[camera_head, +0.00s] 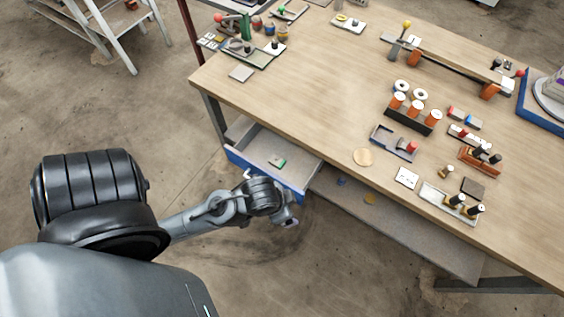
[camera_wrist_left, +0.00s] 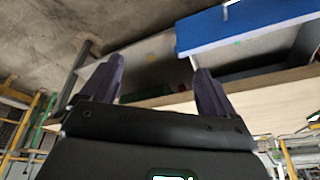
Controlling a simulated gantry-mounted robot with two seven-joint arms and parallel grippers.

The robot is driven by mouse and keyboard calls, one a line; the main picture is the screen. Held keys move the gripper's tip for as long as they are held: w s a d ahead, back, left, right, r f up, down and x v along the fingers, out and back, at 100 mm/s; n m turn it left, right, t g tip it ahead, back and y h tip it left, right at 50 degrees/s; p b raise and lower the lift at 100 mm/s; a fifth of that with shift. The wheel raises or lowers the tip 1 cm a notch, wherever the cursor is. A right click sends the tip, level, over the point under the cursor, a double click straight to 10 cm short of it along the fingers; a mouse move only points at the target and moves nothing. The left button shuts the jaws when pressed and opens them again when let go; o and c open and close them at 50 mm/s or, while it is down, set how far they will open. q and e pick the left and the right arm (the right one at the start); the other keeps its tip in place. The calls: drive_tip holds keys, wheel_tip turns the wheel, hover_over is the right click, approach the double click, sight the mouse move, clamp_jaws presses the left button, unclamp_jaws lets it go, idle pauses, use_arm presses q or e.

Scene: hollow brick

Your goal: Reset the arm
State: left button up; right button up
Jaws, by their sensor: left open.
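My left arm (camera_head: 205,215) reaches in from the left, low in front of the workbench. Its left gripper (camera_head: 287,212) is beside the front of an open drawer, and its fingers are hard to make out in the head view. In the left wrist view the left gripper (camera_wrist_left: 153,82) shows two dark fingers spread wide, with nothing held between them. I cannot tell whether the gripper touches the drawer. My right gripper is in neither view.
The wooden tabletop (camera_head: 325,85) carries several fixtures and small parts. Concrete floor (camera_head: 300,285) is clear in front.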

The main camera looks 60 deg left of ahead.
use_arm(q)
drive_tip(key=shift+s+a+r, duration=0.15)
drive_tip(key=shift+s+r, duration=0.15)
drive_tip(key=shift+s, duration=0.2)
drive_tip(key=shift+r, duration=0.1)
wheel_tip(320, 180, up, 29)
drive_tip(key=p, duration=2.9)
wheel_tip(320, 180, down, 61)
drive_tip(key=b, duration=6.1)
drive_tip(key=shift+f, duration=0.2)
